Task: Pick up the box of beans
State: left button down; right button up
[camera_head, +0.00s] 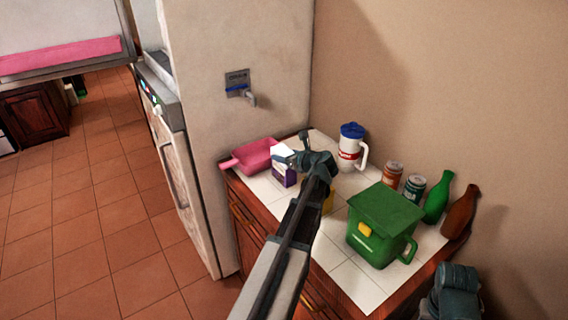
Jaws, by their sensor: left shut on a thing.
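A small white and purple box (284,166), which looks like the box of beans, stands upright on the white-tiled counter (338,262). Its label is too small to read. My left gripper (294,154) is at the box's right side and upper part, with one finger across its face. It is shut on the box. The gripper and wrist hide part of the box's right side. The box looks to be at counter level; I cannot tell whether its base touches the tiles.
A pink scoop-like tray (254,156) is left of the box. A white jug with blue lid (351,147), two cans (393,175), green (438,198) and brown bottles (461,212) and a green lidded container (381,228) stand to the right. My left forearm hides a yellow thing.

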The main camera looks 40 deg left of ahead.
pick_arm(q)
notch_tip(320, 180, up, 10)
jog(key=p, duration=1)
jog(key=shift+a, duration=0.1)
